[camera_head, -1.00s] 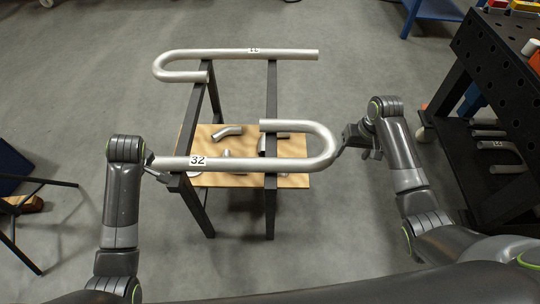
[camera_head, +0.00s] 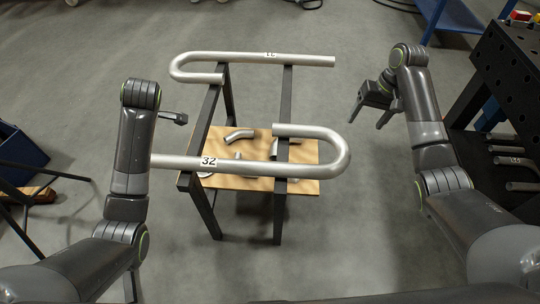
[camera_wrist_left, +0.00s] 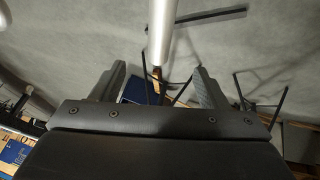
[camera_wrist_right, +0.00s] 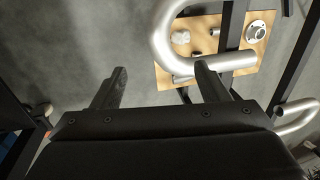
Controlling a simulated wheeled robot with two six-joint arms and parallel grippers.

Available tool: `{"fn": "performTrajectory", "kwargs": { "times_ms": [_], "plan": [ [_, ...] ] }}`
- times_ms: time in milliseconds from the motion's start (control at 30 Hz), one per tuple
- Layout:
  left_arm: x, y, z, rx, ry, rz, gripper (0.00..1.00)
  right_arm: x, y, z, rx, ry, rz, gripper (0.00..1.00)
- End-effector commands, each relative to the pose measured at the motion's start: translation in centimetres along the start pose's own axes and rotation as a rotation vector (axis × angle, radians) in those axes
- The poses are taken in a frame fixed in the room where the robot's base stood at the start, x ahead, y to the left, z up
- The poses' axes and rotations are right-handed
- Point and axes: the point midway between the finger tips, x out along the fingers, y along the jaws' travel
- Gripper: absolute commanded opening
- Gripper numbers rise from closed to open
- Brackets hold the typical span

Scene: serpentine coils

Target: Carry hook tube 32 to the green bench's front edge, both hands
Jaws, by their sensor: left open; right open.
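Hook tube 32 (camera_head: 235,167) is a silver tube with a white 32 label. It rests across the two dark rails of a stand, its bend to the right and its straight end to the left. My right gripper (camera_head: 370,125) is open and empty, right of the bend and apart from it. The bend also shows in the right wrist view (camera_wrist_right: 158,40). My left gripper (camera_head: 184,119) is only partly visible beyond the left forearm, near the straight end. The left wrist view shows it open, with the tube end (camera_wrist_left: 161,35) ahead of its fingers. I cannot pick out a green bench.
A wooden shelf (camera_head: 305,170) below holds several small fittings. A dark perforated table (camera_head: 505,75) stands at right. Dark thin legs and a blue box (camera_head: 18,165) are at left.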

Motion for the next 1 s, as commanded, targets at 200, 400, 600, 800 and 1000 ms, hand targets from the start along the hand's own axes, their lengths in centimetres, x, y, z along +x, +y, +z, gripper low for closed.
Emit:
{"fn": "performTrajectory", "kwargs": {
  "times_ms": [200,400,600,800,1000],
  "plan": [
    [4.3,-0.2,0.0,0.002,0.000,-0.006,0.68,4.4,0.0,0.2,0.000,-0.006,-0.002,0.68],
    [8.2,-0.2,0.0,0.002,0.000,-0.006,0.68,8.2,-0.1,0.1,-0.001,-0.004,-0.001,0.68],
    [11.7,-0.1,0.0,0.001,0.000,-0.005,0.68,11.7,-0.1,0.1,0.000,-0.005,-0.001,0.68],
    [14.2,-0.1,0.0,0.001,0.000,-0.003,0.68,14.2,0.0,0.1,-0.001,-0.003,0.000,0.68],
    [15.5,-0.1,0.0,0.001,0.000,-0.001,0.68,15.5,-0.1,0.1,-0.001,-0.001,-0.001,0.68]
  ]
}}
